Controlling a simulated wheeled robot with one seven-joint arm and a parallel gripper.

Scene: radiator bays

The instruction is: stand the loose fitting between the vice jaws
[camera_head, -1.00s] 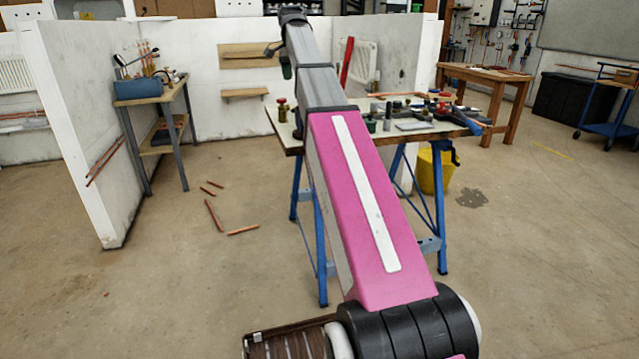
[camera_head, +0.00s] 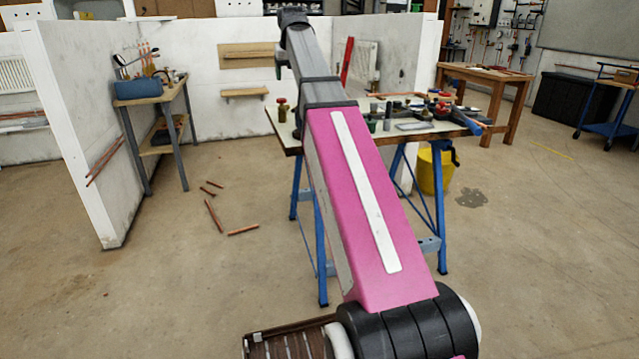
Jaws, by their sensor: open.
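A small brass-coloured piece with a red top (camera_head: 282,109) stands at the left end of the workbench (camera_head: 425,136); I cannot tell whether it is the loose fitting. Dark and red tools or fittings (camera_head: 440,108) crowd the right half of the bench top. I cannot make out the vice jaws among them. My pink and grey arm reaches over the bench and hides part of its top. Only a small dark part of my gripper (camera_head: 281,57) shows beside the arm's far end, above and beyond the bench. Its fingertips are mostly hidden and I see nothing held.
The bench stands on blue trestles (camera_head: 318,235), with a yellow bucket (camera_head: 434,172) behind. Short copper pipes (camera_head: 213,215) lie on the floor at left. White partition walls (camera_head: 85,140) enclose a side table (camera_head: 160,100). The foreground floor is open on both sides.

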